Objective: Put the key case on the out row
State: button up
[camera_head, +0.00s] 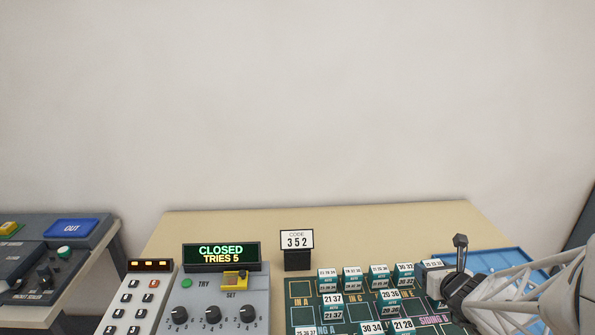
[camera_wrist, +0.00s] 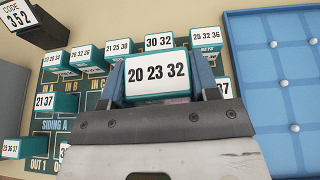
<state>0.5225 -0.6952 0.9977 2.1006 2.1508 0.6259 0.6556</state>
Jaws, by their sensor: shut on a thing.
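My gripper (camera_wrist: 170,82) is shut on a teal-and-white key case (camera_wrist: 162,80) marked 20 23 32, seen in the wrist view. The case's white face is toward the camera, and the fingers hold it at both sides above the board. In the head view my gripper (camera_head: 450,280) is at the board's right end, beside the blue tray. The dark green board (camera_head: 305,316) has IN slots at the back and SIDING slots in the middle. The out row shows in part in the wrist view, with its OUT 1 label (camera_wrist: 38,165) at lower left; my gripper hides much of the rest.
Similar cases (camera_head: 352,278) stand along the IN row, with others on the siding and front rows. A blue tray (camera_head: 515,262) lies at right. A code stand (camera_head: 297,250) reading 352 and a dial panel (camera_head: 215,300) reading CLOSED, TRIES 5 stand left of the cases.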

jog(key=shift+s+d, duration=0.15)
jog(key=shift+d, duration=0.4)
jog(key=shift+s+d+f+y, duration=0.1)
jog(key=shift+d+y, duration=0.2)
jog(key=shift+d, duration=0.05)
jog(key=shift+d, duration=0.1)
jog(key=shift+d, duration=1)
jog(key=h, duration=0.1)
send_over(455, 333)
notch_tip(455, 333, down, 5)
jog(key=shift+r, duration=0.15)
jog(key=shift+f, duration=2.5)
jog(key=shift+f, duration=0.15)
